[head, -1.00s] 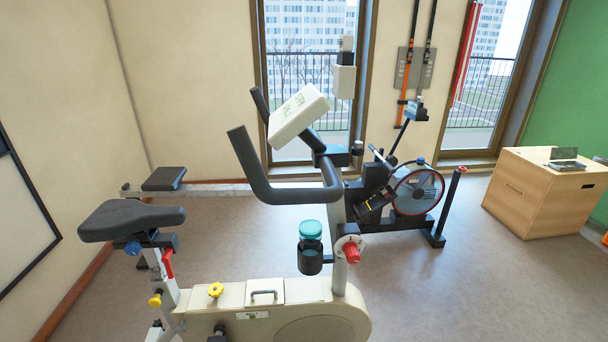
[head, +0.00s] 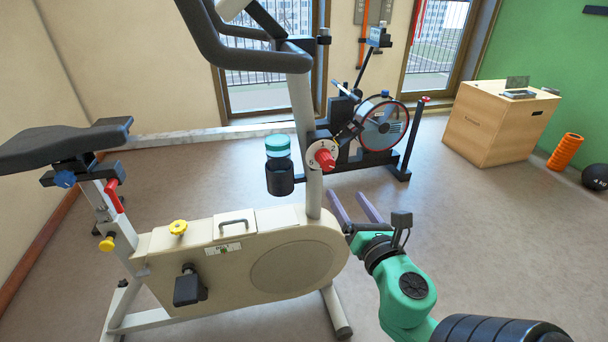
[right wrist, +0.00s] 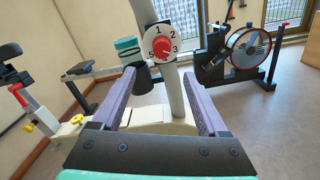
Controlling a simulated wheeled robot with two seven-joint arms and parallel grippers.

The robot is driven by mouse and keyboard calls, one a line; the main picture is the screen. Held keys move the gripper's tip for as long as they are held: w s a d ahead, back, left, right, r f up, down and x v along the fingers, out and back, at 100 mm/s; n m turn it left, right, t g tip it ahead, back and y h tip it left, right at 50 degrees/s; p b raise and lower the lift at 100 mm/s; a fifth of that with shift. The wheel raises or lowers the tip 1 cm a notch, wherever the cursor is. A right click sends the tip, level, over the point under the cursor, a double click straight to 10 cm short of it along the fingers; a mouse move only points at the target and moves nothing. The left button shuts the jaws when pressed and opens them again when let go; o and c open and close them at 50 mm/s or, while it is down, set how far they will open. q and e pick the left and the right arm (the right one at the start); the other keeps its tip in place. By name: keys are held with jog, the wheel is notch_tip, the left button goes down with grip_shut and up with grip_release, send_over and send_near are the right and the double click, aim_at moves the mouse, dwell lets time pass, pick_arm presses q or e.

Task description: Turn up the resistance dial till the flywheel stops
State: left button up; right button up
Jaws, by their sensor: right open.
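The resistance dial (head: 325,158) is a red knob on a round white numbered plate (head: 311,147), on the front post of a cream exercise bike (head: 215,285). It also shows in the right wrist view as a red knob (right wrist: 161,46) with digits around it; I cannot tell its setting for sure. My right gripper (head: 347,195) is open and empty, below and slightly right of the dial, apart from it. In the right wrist view its purple fingers (right wrist: 158,75) point toward the dial. A round disc (head: 292,267) shows on the bike's housing; whether a flywheel turns cannot be told. My left gripper is out of view.
A dark holder with a teal-lidded bottle (head: 278,148) sits just left of the dial. Black handlebars (head: 250,60) hang above. A second machine with a red-rimmed wheel (head: 384,126) stands behind. A wooden box (head: 495,122) is at the right.

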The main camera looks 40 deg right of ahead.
aim_at(329, 166)
jog(key=p+x, duration=0.1)
jog(key=x, duration=1.3)
jog(key=shift+w+d+p, duration=0.15)
jog(key=shift+d+p, duration=0.15)
jog(key=shift+p, duration=0.1)
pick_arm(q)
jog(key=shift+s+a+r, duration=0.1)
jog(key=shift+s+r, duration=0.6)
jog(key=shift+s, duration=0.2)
pick_arm(e)
grip_shut()
